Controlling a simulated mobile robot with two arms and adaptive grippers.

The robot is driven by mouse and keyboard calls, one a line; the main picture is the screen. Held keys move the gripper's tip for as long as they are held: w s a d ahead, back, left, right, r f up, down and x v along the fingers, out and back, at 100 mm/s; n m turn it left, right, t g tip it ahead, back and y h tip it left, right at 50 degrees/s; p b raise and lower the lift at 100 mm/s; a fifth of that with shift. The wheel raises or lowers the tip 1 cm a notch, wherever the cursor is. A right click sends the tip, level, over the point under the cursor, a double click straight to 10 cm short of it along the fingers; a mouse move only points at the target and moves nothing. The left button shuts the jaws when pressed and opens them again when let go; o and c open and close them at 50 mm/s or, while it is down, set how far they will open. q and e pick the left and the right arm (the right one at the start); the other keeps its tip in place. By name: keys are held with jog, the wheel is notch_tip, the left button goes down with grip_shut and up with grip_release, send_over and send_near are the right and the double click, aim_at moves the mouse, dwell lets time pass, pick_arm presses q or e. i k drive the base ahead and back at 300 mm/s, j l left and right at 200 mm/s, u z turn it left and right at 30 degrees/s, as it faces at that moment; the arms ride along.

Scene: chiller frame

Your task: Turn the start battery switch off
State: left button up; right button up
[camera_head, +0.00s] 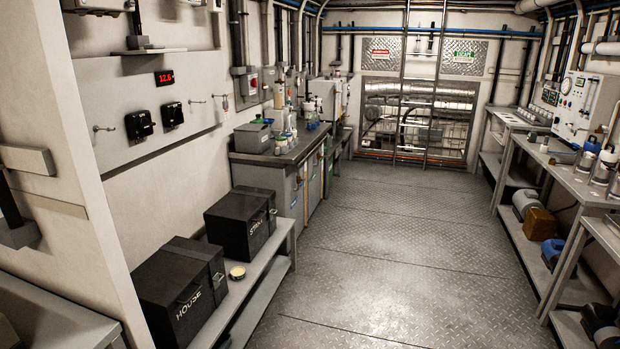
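Two black battery switches are mounted on the grey panel (100,85) on the left wall, a nearer one (139,125) and a farther one (172,114). I cannot read labels or knob positions on them. Below, on a low bench, stand two black battery boxes. The nearer box (180,290) reads HOUSE, and the farther box (240,222) has a label that looks like START. A red digital display (164,77) above the switches reads about 12.6. Neither of my grippers is in view.
The low grey bench (262,275) runs along the left wall beneath the switches, with a small round tin (237,272) on it. A wall edge (75,170) juts out at near left. A cluttered counter (290,150) stands farther back. The metal floor (400,250) is clear down the middle.

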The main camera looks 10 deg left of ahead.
aim_at(177, 114)
jog(key=i, duration=1.05)
jog(key=i+l+u, duration=0.1)
jog(key=i, duration=0.95)
